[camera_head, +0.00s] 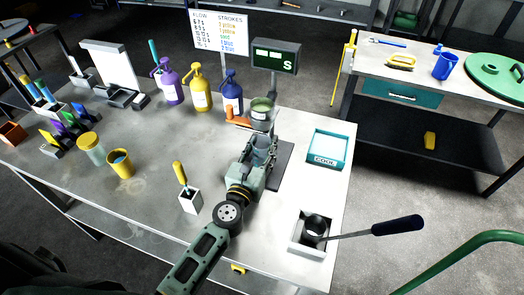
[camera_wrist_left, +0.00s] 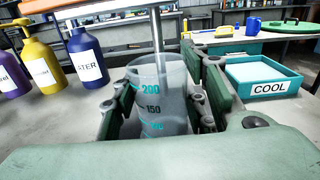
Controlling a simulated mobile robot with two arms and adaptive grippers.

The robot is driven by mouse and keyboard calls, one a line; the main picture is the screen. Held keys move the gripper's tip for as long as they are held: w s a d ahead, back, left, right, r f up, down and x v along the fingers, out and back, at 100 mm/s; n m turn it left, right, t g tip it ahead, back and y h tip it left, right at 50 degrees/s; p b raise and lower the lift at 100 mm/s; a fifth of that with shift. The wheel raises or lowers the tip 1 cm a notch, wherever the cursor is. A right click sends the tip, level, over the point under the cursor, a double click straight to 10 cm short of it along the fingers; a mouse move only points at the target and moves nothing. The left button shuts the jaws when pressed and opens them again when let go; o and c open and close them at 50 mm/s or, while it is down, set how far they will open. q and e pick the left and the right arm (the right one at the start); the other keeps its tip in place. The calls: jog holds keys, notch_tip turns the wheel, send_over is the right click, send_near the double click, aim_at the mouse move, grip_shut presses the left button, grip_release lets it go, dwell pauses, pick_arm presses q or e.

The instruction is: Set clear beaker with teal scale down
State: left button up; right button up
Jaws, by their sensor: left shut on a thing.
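The clear beaker (camera_wrist_left: 160,85) has a teal scale with marks such as 200 and 150 in the left wrist view. It stands upright between the fingers of my left gripper (camera_wrist_left: 165,115), which is shut on it. In the head view the beaker (camera_head: 262,145) is partly hidden by the gripper (camera_head: 260,158), over a dark mat (camera_head: 283,165) on the metal table (camera_head: 150,195). A metal rod or tube comes down at the beaker's mouth. I cannot tell whether the beaker's base touches the surface. My right gripper is not in view.
A teal COOL tray (camera_head: 328,150) is right of the mat. A square holder (camera_head: 313,235) with a long-handled ladle stands at the front right. Purple, yellow and blue pump bottles (camera_head: 201,88) stand behind left. A white holder (camera_head: 190,201) with a yellow-handled tool is to the left.

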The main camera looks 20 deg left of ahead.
pick_arm(q)
jog(key=shift+f, duration=0.15)
jog(key=o, duration=1.2)
jog(key=shift+r, duration=0.2)
jog(key=shift+s, duration=0.3)
jog(key=s+b, duration=0.1)
jog(key=s, duration=0.4)
jog(key=s+b, duration=0.1)
jog(key=s, duration=0.4)
jog(key=shift+s+a+f+b, duration=0.15)
jog(key=shift+s+a+b, duration=0.05)
jog(key=shift+s+b, duration=0.1)
jog(key=shift+s+r, duration=0.2)
jog(key=shift+s, duration=0.25)
